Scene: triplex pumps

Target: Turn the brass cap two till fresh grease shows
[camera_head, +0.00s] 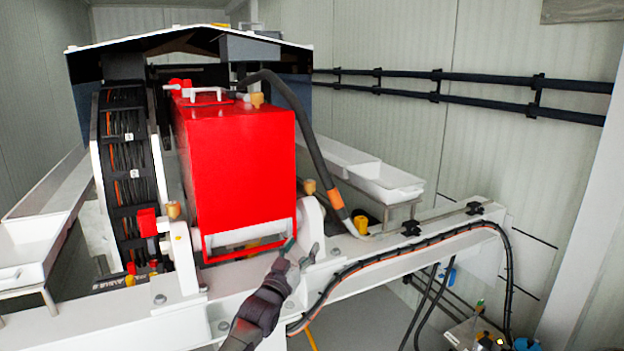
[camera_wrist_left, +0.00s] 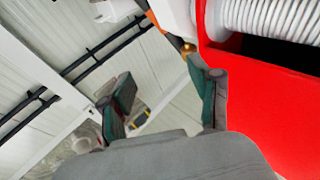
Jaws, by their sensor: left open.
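Several brass-coloured caps show on the red pump in the head view: one on its upper right corner (camera_head: 257,99), one on the right bearing block (camera_head: 309,187), one on the left bearing block (camera_head: 173,210). I cannot tell which is cap two. My left gripper (camera_head: 300,250) is open and empty, in front of the white beam and below the right block's cap. In the left wrist view its green-padded fingers (camera_wrist_left: 165,100) stand wide apart, the right one by the red housing. A small brass-coloured piece (camera_wrist_left: 190,47) shows just above that finger. No grease is visible. My right gripper is out of view.
The red pump housing (camera_head: 240,160) stands behind the white beam (camera_head: 400,262). A black hose (camera_head: 310,130) curves down its right side. Cables run along the beam. White trays (camera_head: 375,180) lie behind, and dark pipes (camera_head: 460,86) cross the wall.

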